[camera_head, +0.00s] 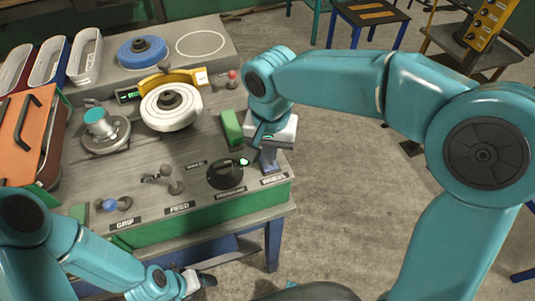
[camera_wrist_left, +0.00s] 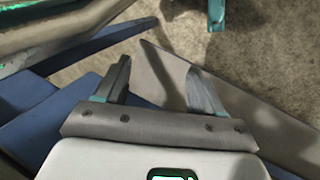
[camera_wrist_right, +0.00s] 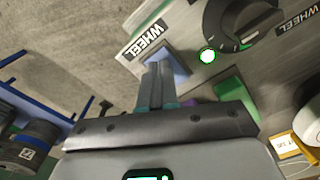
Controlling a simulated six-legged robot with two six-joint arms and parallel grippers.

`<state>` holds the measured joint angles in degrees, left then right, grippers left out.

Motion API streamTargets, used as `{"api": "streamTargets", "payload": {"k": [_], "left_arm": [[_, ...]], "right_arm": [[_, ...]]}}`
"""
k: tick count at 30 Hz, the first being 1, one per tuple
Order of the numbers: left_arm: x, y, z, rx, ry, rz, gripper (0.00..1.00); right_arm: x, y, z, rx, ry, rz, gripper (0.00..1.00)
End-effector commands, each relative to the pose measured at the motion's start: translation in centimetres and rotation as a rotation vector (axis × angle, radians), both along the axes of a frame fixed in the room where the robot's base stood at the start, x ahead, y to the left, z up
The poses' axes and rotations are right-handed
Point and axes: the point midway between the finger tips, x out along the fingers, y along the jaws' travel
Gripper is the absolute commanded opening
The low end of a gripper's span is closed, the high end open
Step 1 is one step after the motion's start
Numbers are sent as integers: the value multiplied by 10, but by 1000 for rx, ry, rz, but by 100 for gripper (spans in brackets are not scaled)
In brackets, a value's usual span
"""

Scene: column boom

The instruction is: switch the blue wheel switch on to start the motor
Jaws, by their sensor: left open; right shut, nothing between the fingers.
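The blue wheel switch (camera_wrist_right: 179,66) shows in the right wrist view beside its WHEEL label (camera_wrist_right: 146,40), partly hidden by my fingers. My right gripper (camera_wrist_right: 160,68) is shut and empty, its fingertips at or right by the switch; contact cannot be told. In the head view this gripper (camera_head: 268,158) points down at the panel's front right corner, above the WHEEL label (camera_head: 273,180), and covers most of the switch. A green lamp (camera_wrist_right: 207,56) glows close by. The pale grinding wheel (camera_head: 165,118) stands on the bench. My left gripper (camera_wrist_left: 160,72) is open and empty near the bench's front edge.
A black rotary knob (camera_head: 225,173) sits left of the switch. A green block (camera_head: 231,127) stands just behind. Small levers (camera_head: 168,180) and a blue-knobbed switch (camera_head: 109,205) are further left. Open floor (camera_head: 345,175) lies to the right.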

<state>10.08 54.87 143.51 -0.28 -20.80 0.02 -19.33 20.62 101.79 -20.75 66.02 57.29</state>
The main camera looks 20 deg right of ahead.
Motion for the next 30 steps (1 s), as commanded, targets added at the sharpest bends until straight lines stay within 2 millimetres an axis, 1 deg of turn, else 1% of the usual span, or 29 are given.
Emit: {"api": "streamTargets", "payload": {"k": [1,17,20,30], "left_arm": [[0,0,9,0,0,0,68],[0,0,47,0,0,0,68],[0,0,49,0,0,0,68],[0,0,47,0,0,0,68]], "right_arm": [[0,0,10,0,-1,0,0],[0,0,56,0,-1,0,0],[0,0,58,0,-1,0,0],[0,0,57,0,-1,0,0]]}}
